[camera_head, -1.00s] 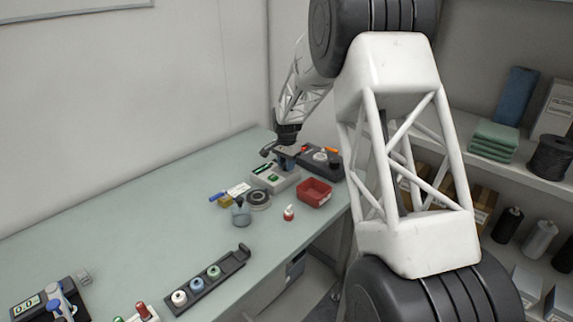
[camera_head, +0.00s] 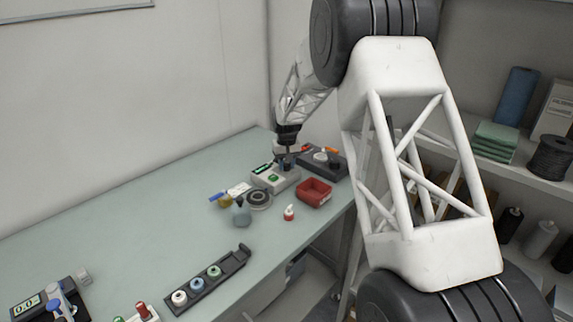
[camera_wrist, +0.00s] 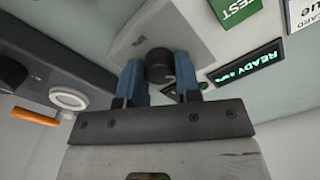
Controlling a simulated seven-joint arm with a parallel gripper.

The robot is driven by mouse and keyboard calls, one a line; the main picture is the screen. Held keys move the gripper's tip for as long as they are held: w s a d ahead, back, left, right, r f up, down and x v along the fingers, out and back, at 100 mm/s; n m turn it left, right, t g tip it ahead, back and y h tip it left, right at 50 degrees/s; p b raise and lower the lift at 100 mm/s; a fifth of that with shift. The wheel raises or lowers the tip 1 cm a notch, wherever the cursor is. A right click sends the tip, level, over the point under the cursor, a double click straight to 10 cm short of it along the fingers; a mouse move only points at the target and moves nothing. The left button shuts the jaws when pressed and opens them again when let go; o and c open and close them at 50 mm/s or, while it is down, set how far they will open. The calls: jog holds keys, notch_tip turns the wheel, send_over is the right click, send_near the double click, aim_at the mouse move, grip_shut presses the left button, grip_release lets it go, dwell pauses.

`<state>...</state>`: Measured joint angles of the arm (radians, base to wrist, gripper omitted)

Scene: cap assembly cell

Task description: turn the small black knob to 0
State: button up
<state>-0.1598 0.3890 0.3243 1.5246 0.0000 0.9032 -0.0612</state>
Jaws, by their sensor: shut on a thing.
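The small black knob (camera_wrist: 159,66) stands on a light grey box (camera_wrist: 138,42), seen in the wrist view. My gripper (camera_wrist: 160,76) has its blue fingers on either side of the knob and is shut on it. A small dark mark shows on the box beside the knob, but I cannot read it. The knob's pointer and setting are not visible. In the head view my gripper (camera_head: 286,160) is upright over the back of the grey box (camera_head: 268,185), which hides the knob there.
A dark box (camera_wrist: 75,72) with a larger black knob (camera_wrist: 10,72) and a white dial (camera_wrist: 68,97) stands beside the grey box. An orange piece (camera_wrist: 34,116) lies on it. A red bin (camera_head: 314,193) is in front. The table's left middle is clear.

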aim_at(287, 165)
jog(key=shift+n, duration=1.9)
jog(key=o, duration=0.9)
jog(key=shift+r, duration=0.15)
jog(key=shift+r, duration=3.75)
jog(key=shift+s+r, duration=0.1)
